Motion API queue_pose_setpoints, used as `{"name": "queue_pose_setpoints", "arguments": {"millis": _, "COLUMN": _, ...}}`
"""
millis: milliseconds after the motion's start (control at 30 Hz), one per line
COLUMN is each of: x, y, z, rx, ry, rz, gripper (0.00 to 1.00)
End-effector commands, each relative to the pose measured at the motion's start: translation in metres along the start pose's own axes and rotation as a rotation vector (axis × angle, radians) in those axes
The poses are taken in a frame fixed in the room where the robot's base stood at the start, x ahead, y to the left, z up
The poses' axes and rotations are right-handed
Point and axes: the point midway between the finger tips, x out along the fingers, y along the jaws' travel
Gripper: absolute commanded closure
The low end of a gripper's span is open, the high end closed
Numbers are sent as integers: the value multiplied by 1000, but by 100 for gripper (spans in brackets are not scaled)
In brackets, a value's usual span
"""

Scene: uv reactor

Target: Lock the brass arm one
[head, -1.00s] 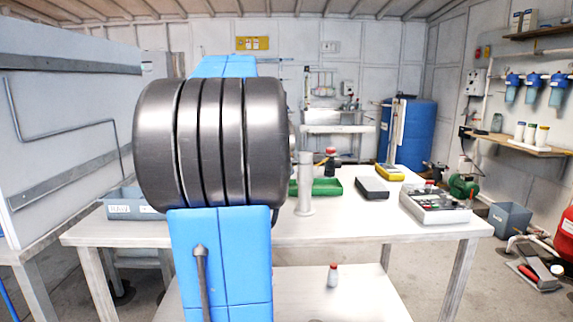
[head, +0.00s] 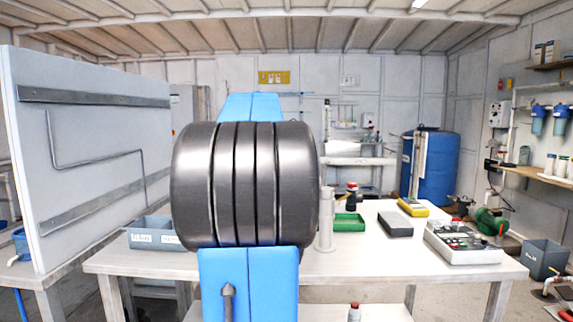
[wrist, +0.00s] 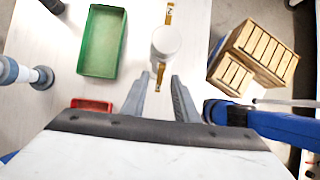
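A pale round post (wrist: 166,42) stands on the table, seen from above in the wrist view; it also shows in the head view (head: 325,220). Two narrow brass arms stick out from it on opposite sides. The far brass arm (wrist: 169,14) carries a mark that looks like a 2. The near brass arm (wrist: 160,73) points toward my gripper (wrist: 158,92), and its mark is too small to read. My gripper is open and empty, its two fingers spread on either side of the near arm's line. In the head view my own arm hides the gripper.
A green tray (wrist: 101,42) lies left of the post, with a small red tray (wrist: 92,104) nearer. A slotted wooden box (wrist: 255,57) stands right. A control box (head: 463,242) is farther right on the table.

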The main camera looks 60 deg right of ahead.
Motion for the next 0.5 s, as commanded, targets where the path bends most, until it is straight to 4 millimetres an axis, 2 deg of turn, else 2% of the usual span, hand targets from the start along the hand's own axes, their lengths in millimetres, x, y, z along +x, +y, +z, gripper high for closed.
{"name": "queue_pose_setpoints", "arguments": {"millis": 500, "x": -103, "y": 1, "z": -1, "rx": -2, "ry": 1, "rz": 3, "gripper": 73}}
